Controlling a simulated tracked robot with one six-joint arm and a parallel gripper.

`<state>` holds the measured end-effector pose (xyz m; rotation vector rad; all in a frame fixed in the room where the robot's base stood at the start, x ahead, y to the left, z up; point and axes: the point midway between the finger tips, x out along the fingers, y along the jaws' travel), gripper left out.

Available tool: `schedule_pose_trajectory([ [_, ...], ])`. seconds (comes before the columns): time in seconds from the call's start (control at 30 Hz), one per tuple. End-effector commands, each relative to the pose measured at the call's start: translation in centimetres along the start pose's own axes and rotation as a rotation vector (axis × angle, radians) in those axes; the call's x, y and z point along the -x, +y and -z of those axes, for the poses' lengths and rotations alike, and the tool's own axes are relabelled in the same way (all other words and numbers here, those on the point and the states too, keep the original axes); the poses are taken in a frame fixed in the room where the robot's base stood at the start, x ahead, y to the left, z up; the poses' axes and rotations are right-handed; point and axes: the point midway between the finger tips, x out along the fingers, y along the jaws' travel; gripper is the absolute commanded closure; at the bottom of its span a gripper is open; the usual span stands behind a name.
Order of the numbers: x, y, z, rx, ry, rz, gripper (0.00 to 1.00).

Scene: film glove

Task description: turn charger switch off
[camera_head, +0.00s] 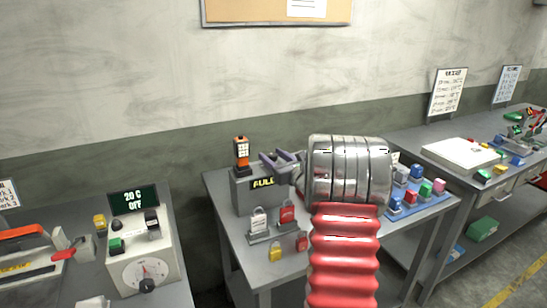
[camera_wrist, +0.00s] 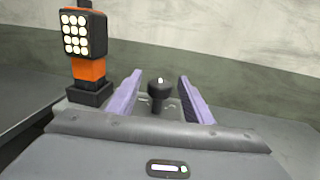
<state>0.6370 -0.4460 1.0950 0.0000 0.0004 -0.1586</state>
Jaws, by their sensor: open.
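The charger (camera_head: 243,200) is a grey box on the middle table, its small display reading "FULL" in yellow. An orange and black device (camera_head: 241,150) stands upright on its top left; in the wrist view the device (camera_wrist: 89,68) shows a panel of lit round lamps. My gripper (camera_head: 272,159) is at the upper right of the charger, with its purple fingers apart. In the wrist view a short black switch lever (camera_wrist: 158,95) stands between the two open fingers (camera_wrist: 160,77), with a gap on either side. The switch is hidden in the head view.
Padlocks in red, white and yellow (camera_head: 287,212) are in front of the charger. A box with a dial (camera_head: 143,268) and a "20 C OFF" display stands on the left table. Colored blocks (camera_head: 410,190) lie on a blue tray to the right. The wall is close behind.

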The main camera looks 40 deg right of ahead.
Motion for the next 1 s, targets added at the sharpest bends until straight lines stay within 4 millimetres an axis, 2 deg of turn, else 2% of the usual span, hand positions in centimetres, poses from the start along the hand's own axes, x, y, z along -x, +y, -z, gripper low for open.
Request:
schedule_pose_trajectory([
  [0.17, 0.01, 0.01, 0.0, 0.0, 0.0, 0.0, 0.53],
  [0.73, 0.02, 0.05, 0.0, 0.0, 0.0, -0.001, 0.94],
  [0.77, -0.04, -0.55, 0.04, 0.001, 0.0, 0.001, 0.95],
  [1.0, 0.0, -0.04, 0.01, 0.0, 0.0, -0.009, 0.95],
])
